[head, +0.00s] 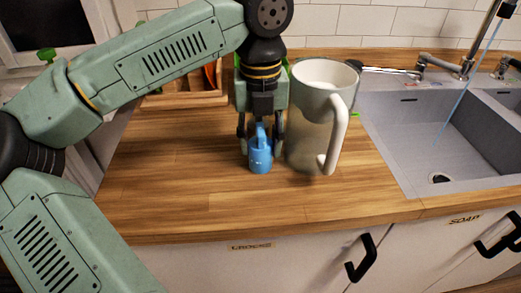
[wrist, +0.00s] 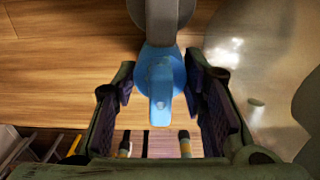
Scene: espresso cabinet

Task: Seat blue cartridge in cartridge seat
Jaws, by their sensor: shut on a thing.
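The blue cartridge (head: 260,157) is upright on or just above the wooden counter, a small blue body with a raised tab on top. In the wrist view the blue cartridge (wrist: 161,72) lies between the two dark fingers, with a grey rounded part beyond it. My gripper (head: 260,143) points down and is shut on the cartridge; the wrist view shows its fingers (wrist: 160,88) on either side of it, though the contact is hard to make out. I cannot pick out the cartridge seat in either view.
A large pale mug (head: 318,115) with its handle to the front stands close to the right of my gripper. A wooden tray (head: 185,101) is behind, left. A grey sink (head: 425,150) lies right. The counter (head: 170,190) is clear at front left.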

